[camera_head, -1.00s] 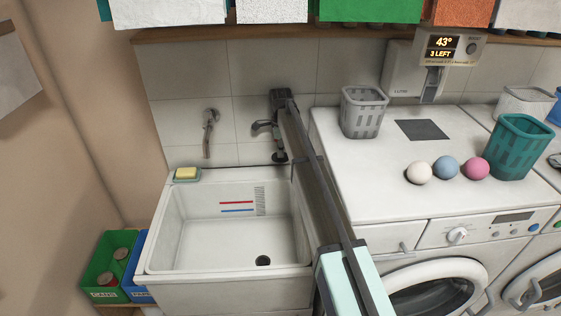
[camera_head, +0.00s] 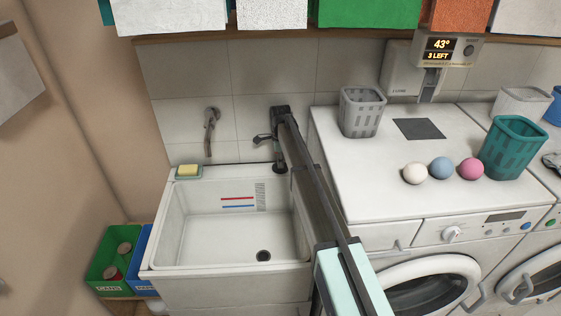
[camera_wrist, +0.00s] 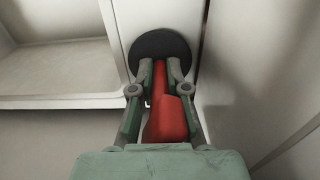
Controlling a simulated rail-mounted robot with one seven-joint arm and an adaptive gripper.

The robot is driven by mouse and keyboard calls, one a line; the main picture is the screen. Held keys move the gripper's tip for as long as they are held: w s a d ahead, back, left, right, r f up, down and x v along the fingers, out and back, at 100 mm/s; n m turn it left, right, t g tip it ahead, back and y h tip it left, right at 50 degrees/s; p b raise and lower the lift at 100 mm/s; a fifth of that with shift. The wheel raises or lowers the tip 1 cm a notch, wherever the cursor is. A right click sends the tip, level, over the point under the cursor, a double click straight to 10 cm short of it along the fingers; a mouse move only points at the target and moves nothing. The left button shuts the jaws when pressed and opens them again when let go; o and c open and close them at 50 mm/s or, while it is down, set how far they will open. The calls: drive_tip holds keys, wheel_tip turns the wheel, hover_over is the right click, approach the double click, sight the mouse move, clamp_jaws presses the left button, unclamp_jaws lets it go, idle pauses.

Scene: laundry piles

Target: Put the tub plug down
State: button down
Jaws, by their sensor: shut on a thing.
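The tub plug shows in the wrist view as a black round disc (camera_wrist: 160,46) with a red handle (camera_wrist: 168,118). My gripper (camera_wrist: 160,66) is shut on the red handle, with the disc just beyond the fingertips. In the head view my gripper (camera_head: 279,150) points down at the back right corner of the white sink (camera_head: 160,225), with the dark plug (camera_head: 280,168) under it. The plug is over the rim there; I cannot tell whether it touches. The sink's drain (camera_head: 263,255) is apart from it, nearer the front.
A yellow soap (camera_head: 188,170) sits on the back left rim. A wall tap (camera_head: 210,128) is left of my gripper. A washing machine (camera_head: 350,190) stands close on the right, bearing a grey basket (camera_head: 361,112), a teal basket (camera_head: 512,150) and three balls (camera_head: 441,168).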

drive_tip(key=shift+f, duration=0.15)
drive_tip(key=c, duration=1.2)
unclamp_jaws()
drive_tip(key=shift+o, duration=0.2)
wheel_tip(320, 180, up, 12)
drive_tip(key=b, duration=0.4)
drive_tip(key=shift+r, duration=0.2)
